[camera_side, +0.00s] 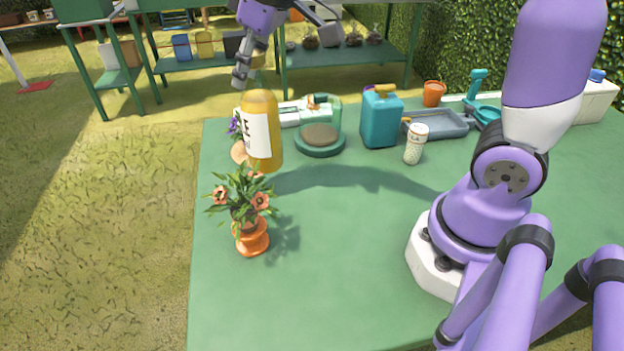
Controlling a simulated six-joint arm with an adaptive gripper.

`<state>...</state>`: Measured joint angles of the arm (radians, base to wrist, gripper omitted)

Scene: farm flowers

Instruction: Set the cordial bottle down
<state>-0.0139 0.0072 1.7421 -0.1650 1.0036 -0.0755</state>
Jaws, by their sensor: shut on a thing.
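The cordial bottle (263,135) is amber with a white label and stands upright at the left part of the green table (330,290). My gripper (248,75) comes down from the top of the view and is shut on the bottle at its upper end. The fingers partly hide the bottle's neck. I cannot tell for sure whether the bottle's base touches the table or hangs above it; the flowers in front overlap its lower edge.
A potted orange-flowered plant (250,215) stands just in front of the bottle, and a purple-flowered pot (238,150) is close behind it. A round green stand (320,147), a teal jug (381,118) and a white shaker (415,145) are to the right. The table's front middle is clear.

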